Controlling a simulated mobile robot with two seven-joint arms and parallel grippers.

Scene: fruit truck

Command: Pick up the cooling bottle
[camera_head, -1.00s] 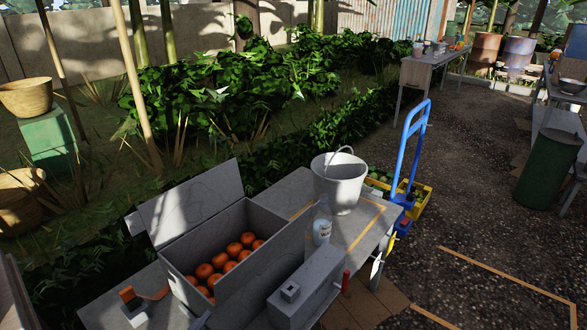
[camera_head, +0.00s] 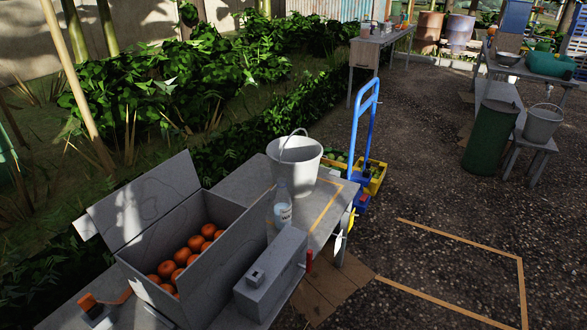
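A clear bottle (camera_head: 283,208) with a pale label, which looks like the cooling bottle, stands upright on the grey table (camera_head: 240,185). It is just in front of the white bucket (camera_head: 294,166) and right of the open box (camera_head: 216,262). A grey box-shaped device (camera_head: 272,276) stands in front of it and may hide its base. Neither of my grippers is in view.
The open box holds several oranges (camera_head: 182,257). A blue hand truck (camera_head: 363,130) with a yellow crate (camera_head: 376,180) stands behind the table's right end. Dark ground right of the table is open, with orange lines (camera_head: 460,242).

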